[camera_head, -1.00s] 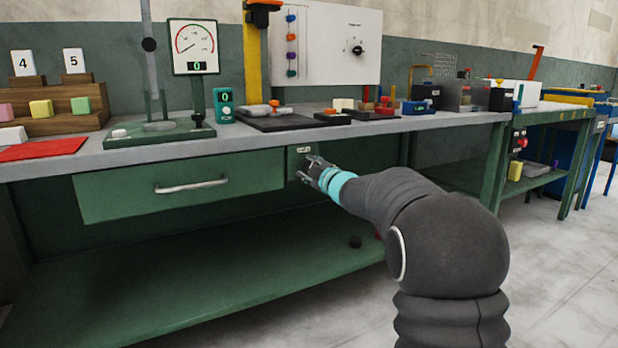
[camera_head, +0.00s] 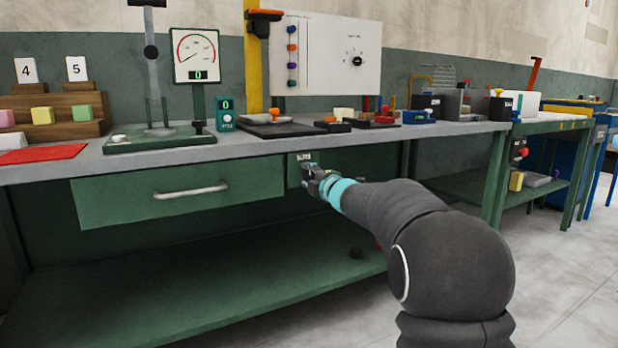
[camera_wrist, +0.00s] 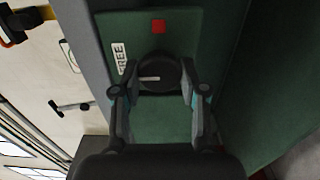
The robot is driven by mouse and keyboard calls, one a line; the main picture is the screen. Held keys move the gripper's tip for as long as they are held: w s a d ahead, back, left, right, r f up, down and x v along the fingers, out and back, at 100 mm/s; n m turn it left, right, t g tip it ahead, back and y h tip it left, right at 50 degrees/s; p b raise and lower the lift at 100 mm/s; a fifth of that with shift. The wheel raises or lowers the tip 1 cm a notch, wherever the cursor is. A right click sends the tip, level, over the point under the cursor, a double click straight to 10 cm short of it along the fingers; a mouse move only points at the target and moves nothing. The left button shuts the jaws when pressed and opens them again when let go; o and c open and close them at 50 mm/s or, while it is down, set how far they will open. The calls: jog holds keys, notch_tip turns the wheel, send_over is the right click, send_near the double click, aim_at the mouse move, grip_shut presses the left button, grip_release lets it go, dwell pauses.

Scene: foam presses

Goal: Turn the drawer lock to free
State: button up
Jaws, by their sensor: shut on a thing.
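The drawer lock is a round dark knob (camera_wrist: 157,74) with a white line on a green panel (camera_wrist: 185,28). In the wrist view the line points left, and a white FREE label (camera_wrist: 120,58) lies up and left of the knob. In the head view my gripper (camera_head: 311,177) is at the panel, right of the shut drawer (camera_head: 120,200), and hides the knob.
The grey bench top (camera_head: 255,134) overhangs the panel and carries a gauge (camera_head: 196,56), a teal counter (camera_head: 225,114) and other tools. A green lower shelf (camera_head: 190,285) runs below. The space in front of the drawer is clear.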

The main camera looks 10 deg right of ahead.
dwell(0.3)
jog(key=o, duration=1.1)
jog(key=v, duration=1.2)
